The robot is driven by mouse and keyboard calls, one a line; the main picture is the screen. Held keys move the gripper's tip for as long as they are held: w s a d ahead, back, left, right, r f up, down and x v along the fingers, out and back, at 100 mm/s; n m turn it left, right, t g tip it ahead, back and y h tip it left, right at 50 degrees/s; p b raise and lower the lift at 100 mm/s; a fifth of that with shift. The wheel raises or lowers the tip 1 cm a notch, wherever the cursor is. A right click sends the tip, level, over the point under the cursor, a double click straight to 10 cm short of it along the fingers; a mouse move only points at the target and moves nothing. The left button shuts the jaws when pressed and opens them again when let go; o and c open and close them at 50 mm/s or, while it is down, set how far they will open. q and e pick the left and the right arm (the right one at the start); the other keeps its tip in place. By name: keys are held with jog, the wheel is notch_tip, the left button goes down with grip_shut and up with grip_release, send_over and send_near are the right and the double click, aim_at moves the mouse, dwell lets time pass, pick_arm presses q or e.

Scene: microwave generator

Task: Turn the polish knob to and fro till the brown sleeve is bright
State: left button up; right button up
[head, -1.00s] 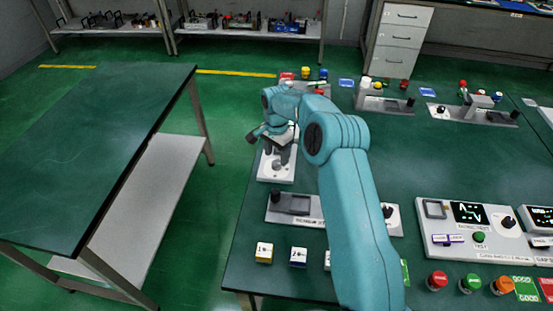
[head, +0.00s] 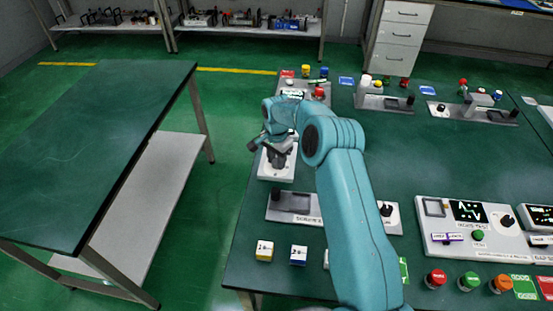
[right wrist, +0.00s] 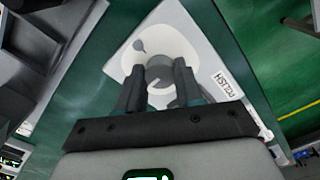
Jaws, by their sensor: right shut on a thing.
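The polish knob is a grey round knob (right wrist: 160,88) on a white plate (right wrist: 192,38) marked POLISH. The plate also shows in the head view (head: 270,175), at the left edge of the green table. My right gripper (head: 279,158) is down at the knob. In the right wrist view its dark fingers (right wrist: 158,75) stand on either side of the knob, shut on it. The fingers hide part of the knob. I cannot make out the brown sleeve in either view. My left gripper is not in view.
A second green table (head: 95,150) stands at the left, across a gap.

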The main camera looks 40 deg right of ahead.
jog(key=n+b, duration=0.2)
jog(key=shift+n, duration=0.4)
jog(key=n+b, duration=0.1)
jog(key=n, duration=0.1)
jog(key=shift+n, duration=0.3)
jog(key=n+b, duration=0.1)
jog(key=n, duration=0.2)
jog(key=shift+r+n, duration=0.15)
jog(key=shift+n, duration=0.15)
jog(key=shift+d+n, duration=0.1)
jog(key=shift+n, duration=1.7)
jog(key=shift+r, duration=0.1)
jog(key=o, duration=1)
jog(key=shift+o, duration=0.2)
jog(key=shift+s, duration=0.1)
